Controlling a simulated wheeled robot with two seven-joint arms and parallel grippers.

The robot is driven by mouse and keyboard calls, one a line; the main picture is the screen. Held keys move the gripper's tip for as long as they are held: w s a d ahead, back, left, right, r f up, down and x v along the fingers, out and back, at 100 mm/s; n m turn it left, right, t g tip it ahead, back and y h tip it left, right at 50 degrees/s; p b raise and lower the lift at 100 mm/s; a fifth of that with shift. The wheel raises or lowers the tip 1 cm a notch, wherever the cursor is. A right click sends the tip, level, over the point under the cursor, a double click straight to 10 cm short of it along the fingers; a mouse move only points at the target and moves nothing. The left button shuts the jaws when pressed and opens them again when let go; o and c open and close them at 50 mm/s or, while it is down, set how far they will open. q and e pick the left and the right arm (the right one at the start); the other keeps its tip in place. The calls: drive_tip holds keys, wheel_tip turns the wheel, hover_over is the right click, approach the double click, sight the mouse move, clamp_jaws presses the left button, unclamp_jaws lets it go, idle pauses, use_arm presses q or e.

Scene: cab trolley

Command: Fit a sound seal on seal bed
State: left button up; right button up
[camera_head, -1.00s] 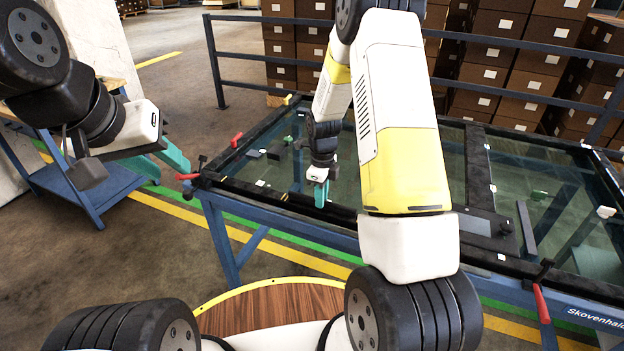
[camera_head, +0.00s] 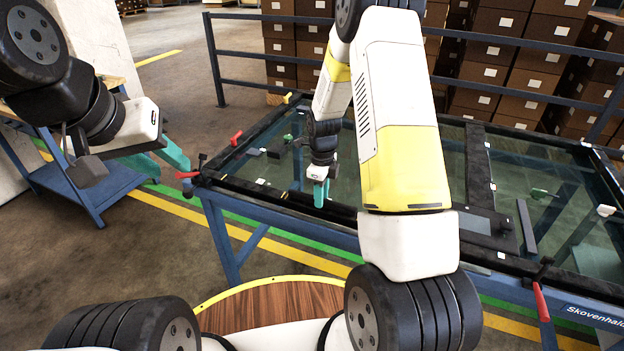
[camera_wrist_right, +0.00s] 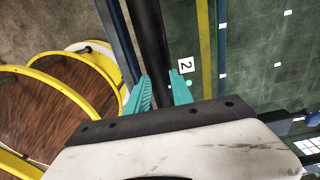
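My right gripper (camera_head: 320,194) is low over the near black edge of the glass-topped table (camera_head: 240,187). In the right wrist view, its two teal fingers (camera_wrist_right: 160,92) stand apart on either side of a long black strip (camera_wrist_right: 153,45). I cannot tell whether they touch it, or whether it is a seal or part of the frame. A white tag marked 2 (camera_wrist_right: 185,65) lies just right of the strip. My left gripper (camera_head: 165,160) is open and empty, left of the table. I cannot identify the seal or the seal bed with certainty.
Red-handled clamps (camera_head: 236,138) sit at the table's edges. Small dark blocks (camera_head: 273,153) lie on the glass. A dark bar (camera_head: 526,228) lies at the right. A blue trolley (camera_head: 75,187) stands at the left. A blue railing (camera_head: 235,88) and stacked boxes are behind.

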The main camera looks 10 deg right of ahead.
drive_tip(key=shift+o, duration=0.9)
wheel_tip(320, 180, up, 8)
drive_tip(key=shift+f, duration=0.2)
drive_tip(key=s+r+n+t, duration=0.1)
drive_tip(key=s+r+n, duration=0.25)
drive_tip(key=r, duration=0.25)
drive_tip(key=s+r+n+t+y, duration=0.1)
drive_tip(key=s+r+n, duration=0.1)
drive_tip(key=r+n, duration=0.25)
drive_tip(key=s+r+n+t, duration=0.1)
drive_tip(key=s+r+n, duration=0.2)
drive_tip(key=r, duration=0.3)
drive_tip(key=s+a+r+n+t, duration=0.1)
drive_tip(key=s+r+n, duration=0.3)
drive_tip(key=s+n, duration=0.3)
drive_tip(key=s+a+r+n+t+y, duration=0.1)
drive_tip(key=s+r+n+t, duration=0.1)
drive_tip(key=s+r+n, duration=0.2)
drive_tip(key=s+n, duration=0.3)
drive_tip(key=s, duration=0.1)
drive_tip(key=shift+s+r, duration=0.15)
drive_tip(key=shift+s, duration=0.25)
